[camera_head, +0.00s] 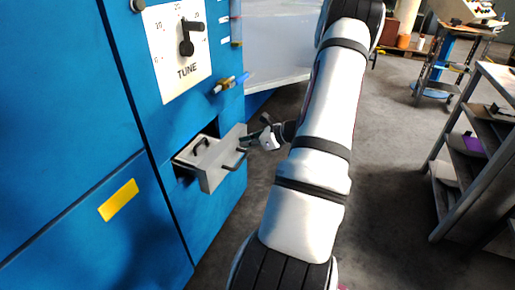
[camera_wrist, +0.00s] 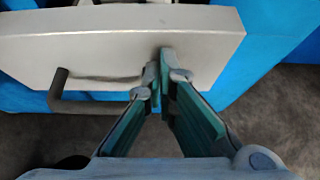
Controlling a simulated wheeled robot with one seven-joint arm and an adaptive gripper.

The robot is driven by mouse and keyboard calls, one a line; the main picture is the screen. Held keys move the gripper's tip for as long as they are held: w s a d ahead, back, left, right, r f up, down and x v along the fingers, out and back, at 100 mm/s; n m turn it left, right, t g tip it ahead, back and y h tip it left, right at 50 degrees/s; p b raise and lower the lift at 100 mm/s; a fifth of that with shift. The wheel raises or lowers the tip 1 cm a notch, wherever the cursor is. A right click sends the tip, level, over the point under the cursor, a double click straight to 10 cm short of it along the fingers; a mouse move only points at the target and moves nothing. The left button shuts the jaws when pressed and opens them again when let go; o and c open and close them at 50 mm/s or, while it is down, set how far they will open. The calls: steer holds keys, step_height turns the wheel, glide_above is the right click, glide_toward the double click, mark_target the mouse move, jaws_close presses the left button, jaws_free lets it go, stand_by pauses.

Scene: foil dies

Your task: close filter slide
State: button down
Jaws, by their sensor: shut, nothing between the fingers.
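The filter slide (camera_head: 219,171) is a grey drawer standing partly out of a slot in the blue cabinet. It has a bar handle on its front and another handle (camera_head: 201,144) on top. In the wrist view its pale front panel (camera_wrist: 110,50) fills the upper part, with the dark front handle (camera_wrist: 60,92) at left. My gripper (camera_wrist: 159,68) is shut and empty, its fingertips at the lower right part of the panel, right of the handle. They look touching or very close; I cannot tell which. In the head view my gripper (camera_head: 249,140) is beside the front panel.
The blue cabinet (camera_head: 70,120) carries a TUNE dial (camera_head: 186,45) above the slide and a small brass-coloured fitting (camera_head: 228,84) between them. A yellow label (camera_head: 118,200) is at lower left. Shelving (camera_head: 475,150) stands at right, with open floor (camera_head: 390,180) between.

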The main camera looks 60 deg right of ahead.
mark_target(215, 142)
steer(key=w, duration=0.4)
steer(key=w+b, duration=0.1)
steer(key=w, duration=0.2)
steer(key=w+a+b, duration=0.1)
steer(key=w, duration=0.3)
steer(key=shift+w, duration=1)
steer(key=shift+w+a, duration=0.1)
